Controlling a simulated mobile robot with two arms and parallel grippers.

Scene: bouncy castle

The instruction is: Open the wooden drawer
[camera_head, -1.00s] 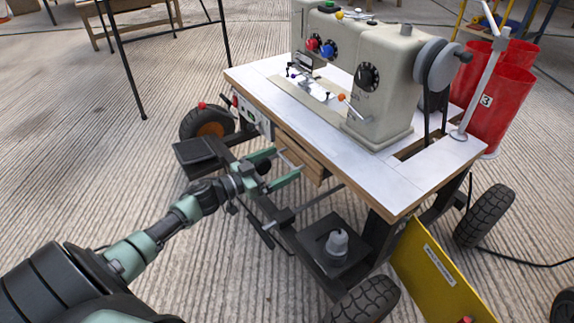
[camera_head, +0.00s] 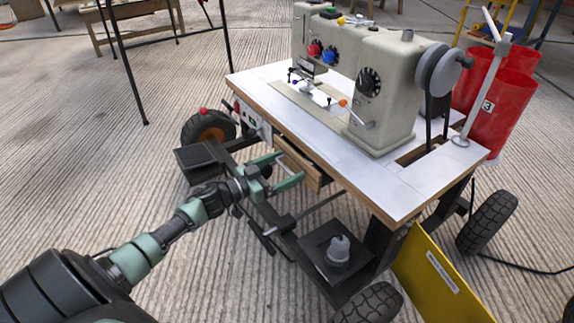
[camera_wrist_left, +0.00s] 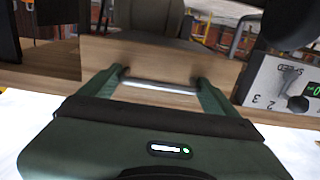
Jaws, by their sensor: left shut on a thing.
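The wooden drawer (camera_head: 311,174) sits under the front edge of the white-topped sewing table. Its front stands slightly out from the table edge, with a narrow dark gap behind it. My left gripper (camera_head: 291,166) is at the drawer front, its two green fingers reaching to it. In the left wrist view, the drawer's wooden front (camera_wrist_left: 150,58) spans the picture, and its metal bar handle (camera_wrist_left: 160,87) lies between the fingers of my left gripper (camera_wrist_left: 163,86). The gripper is shut on this handle. The inside of the drawer is not clearly visible. My right gripper is not in view.
A cream sewing machine (camera_head: 385,85) stands on the table (camera_head: 340,150). A control panel (camera_head: 252,120) is left of the drawer. A yellow board (camera_head: 440,275) leans at the right front.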

